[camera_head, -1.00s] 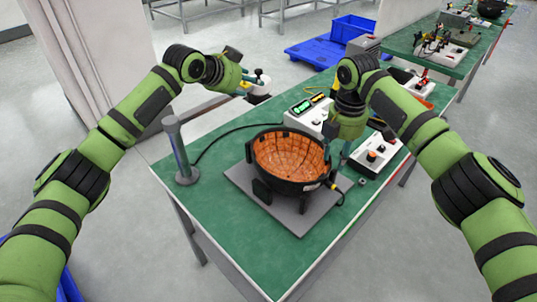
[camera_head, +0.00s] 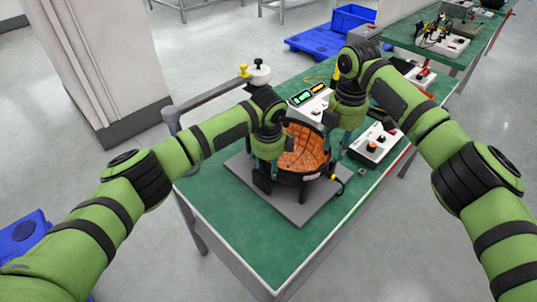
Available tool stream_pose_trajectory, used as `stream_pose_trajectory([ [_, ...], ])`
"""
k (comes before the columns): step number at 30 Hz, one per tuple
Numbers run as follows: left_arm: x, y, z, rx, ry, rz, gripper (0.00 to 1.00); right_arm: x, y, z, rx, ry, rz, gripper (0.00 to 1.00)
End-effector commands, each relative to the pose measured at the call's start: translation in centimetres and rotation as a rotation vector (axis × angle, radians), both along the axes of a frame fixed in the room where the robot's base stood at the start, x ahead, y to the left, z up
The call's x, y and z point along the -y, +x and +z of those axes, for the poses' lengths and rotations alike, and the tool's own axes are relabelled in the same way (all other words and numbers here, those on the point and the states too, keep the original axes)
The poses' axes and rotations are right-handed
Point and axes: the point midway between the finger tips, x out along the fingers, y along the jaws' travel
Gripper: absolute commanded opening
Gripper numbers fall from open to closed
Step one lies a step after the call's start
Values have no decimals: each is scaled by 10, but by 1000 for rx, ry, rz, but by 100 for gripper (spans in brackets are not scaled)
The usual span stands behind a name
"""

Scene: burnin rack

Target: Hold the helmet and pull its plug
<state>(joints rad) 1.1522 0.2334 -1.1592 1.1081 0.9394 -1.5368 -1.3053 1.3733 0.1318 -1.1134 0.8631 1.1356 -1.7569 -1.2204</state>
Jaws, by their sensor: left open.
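The helmet (camera_head: 306,153) is an upturned black bowl with an orange lining, resting on a grey plate (camera_head: 301,213) on the green table. A small plug with a yellow band (camera_head: 335,177) shows at its front right side, with a black cable beside it. My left gripper (camera_head: 265,169) is open, pointing down at the helmet's left rim and hiding part of it. I cannot tell whether it touches. My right gripper (camera_head: 338,146) points down by the helmet's back right rim; whether its fingers are open or shut is unclear.
A white box with green displays (camera_head: 309,100) stands behind the helmet, and a white control box with knobs (camera_head: 377,145) stands to the right. A grey post (camera_head: 172,120) with an arm is at the table's left corner. The table's front part (camera_head: 270,250) is clear.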

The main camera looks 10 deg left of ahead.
Motion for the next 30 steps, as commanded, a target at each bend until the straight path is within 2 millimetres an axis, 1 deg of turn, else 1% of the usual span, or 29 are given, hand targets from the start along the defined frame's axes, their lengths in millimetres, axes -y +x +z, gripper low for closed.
stream_pose_trajectory([
  [3,0,2,-11,0,0,2,53,0,0,0,0,0,0,39],
  [6,0,3,-16,2,-1,1,53,0,0,0,0,0,0,39],
  [14,0,4,-17,2,-1,1,53,0,0,0,0,0,0,39],
  [17,0,4,-17,3,-2,1,17,0,0,0,0,0,0,39],
  [18,0,4,-17,3,-2,1,1,0,0,0,0,0,0,39],
  [19,0,4,-17,3,-2,1,0,0,0,0,0,0,0,39],
  [30,-1,3,-18,0,-1,2,0,0,0,0,0,0,0,39],
])
